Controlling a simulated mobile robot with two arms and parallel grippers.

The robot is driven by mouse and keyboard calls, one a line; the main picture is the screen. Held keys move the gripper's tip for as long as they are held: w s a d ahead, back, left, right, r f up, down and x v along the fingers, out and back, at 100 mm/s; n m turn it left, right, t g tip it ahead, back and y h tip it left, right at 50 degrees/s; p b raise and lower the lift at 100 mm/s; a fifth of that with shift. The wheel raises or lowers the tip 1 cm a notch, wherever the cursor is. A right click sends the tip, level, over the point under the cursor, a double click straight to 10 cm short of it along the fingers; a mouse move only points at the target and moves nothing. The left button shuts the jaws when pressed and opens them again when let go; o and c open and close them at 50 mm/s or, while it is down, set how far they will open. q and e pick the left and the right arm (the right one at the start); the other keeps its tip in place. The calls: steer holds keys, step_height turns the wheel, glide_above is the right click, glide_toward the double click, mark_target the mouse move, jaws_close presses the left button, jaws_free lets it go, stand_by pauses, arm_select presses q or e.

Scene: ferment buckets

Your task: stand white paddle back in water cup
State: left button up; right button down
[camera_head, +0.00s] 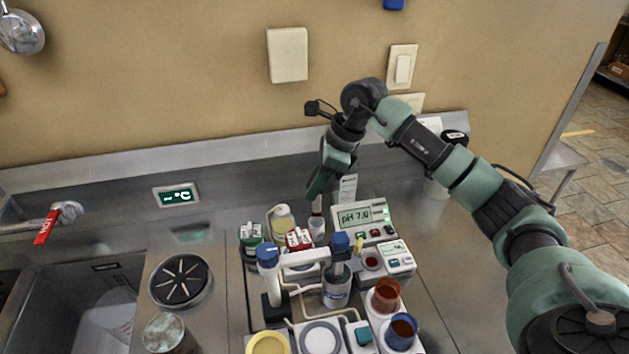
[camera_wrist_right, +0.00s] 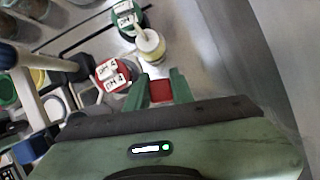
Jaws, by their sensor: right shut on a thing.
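My right gripper (camera_head: 318,190) points down at the back of the bench, behind the red-capped bottle and left of the pH meter. It is shut on a small red thing (camera_wrist_right: 160,91), which shows between the fingers in the right wrist view. A pale, cup-like shape (camera_head: 316,228) shows just below the gripper in the head view. I cannot tell whether it is part of the held thing or stands apart. I cannot make out the white paddle for certain. A clear beaker (camera_head: 337,292) stands under the blue-jointed holder. My left gripper is not in view.
The pH meter (camera_head: 364,219) stands right of the gripper. A red-capped bottle (camera_head: 299,239), a green-capped bottle (camera_head: 251,236) and a yellowish bottle (camera_head: 282,222) crowd the left side. Orange (camera_head: 386,294) and blue (camera_head: 401,331) cups stand in front. The sink (camera_head: 75,310) is at left.

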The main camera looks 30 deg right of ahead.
mark_target(315, 216)
step_height(315, 216, down, 3)
steer(key=shift+f+b, duration=0.1)
steer(key=shift+b, duration=0.9)
steer(key=shift+f+b, duration=1.55)
steer(key=shift+f, duration=0.35)
steer(key=c, duration=0.7)
jaws_free()
steer(key=shift+o, duration=0.2)
steer(key=shift+r, duration=0.1)
steer(key=shift+r+p, duration=1.75)
steer(key=shift+r, duration=1.2)
